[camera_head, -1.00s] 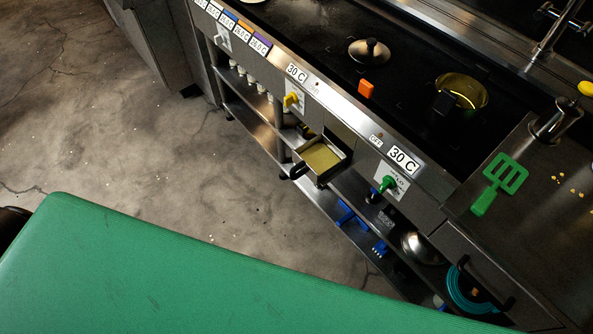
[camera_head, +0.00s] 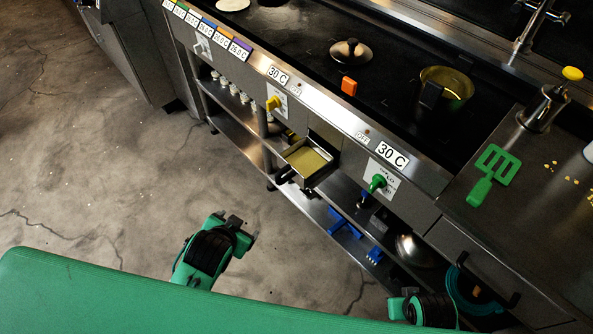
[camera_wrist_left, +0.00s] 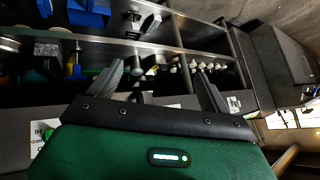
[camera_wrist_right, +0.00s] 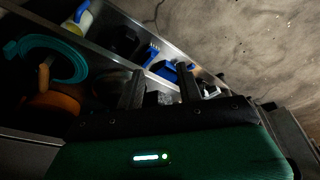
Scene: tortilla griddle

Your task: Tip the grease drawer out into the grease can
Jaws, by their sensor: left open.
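The grease drawer (camera_head: 300,174) is a small metal tray pulled out from under the griddle front in the head view. It sits level, with yellowish grease inside and a dark handle on its front. My left gripper (camera_head: 243,232) is open and empty over the floor, below and left of the drawer, apart from it; its spread fingers show in the left wrist view (camera_wrist_left: 163,78). My right gripper (camera_head: 420,302) is at the bottom edge, partly cut off; its fingers are apart and empty in the right wrist view (camera_wrist_right: 160,85). I cannot pick out the grease can.
A green spatula (camera_head: 490,177) lies on the right counter. Lower shelves hold blue tools (camera_head: 343,224) and a teal coil (camera_wrist_right: 45,62). Floor left of the griddle is open.

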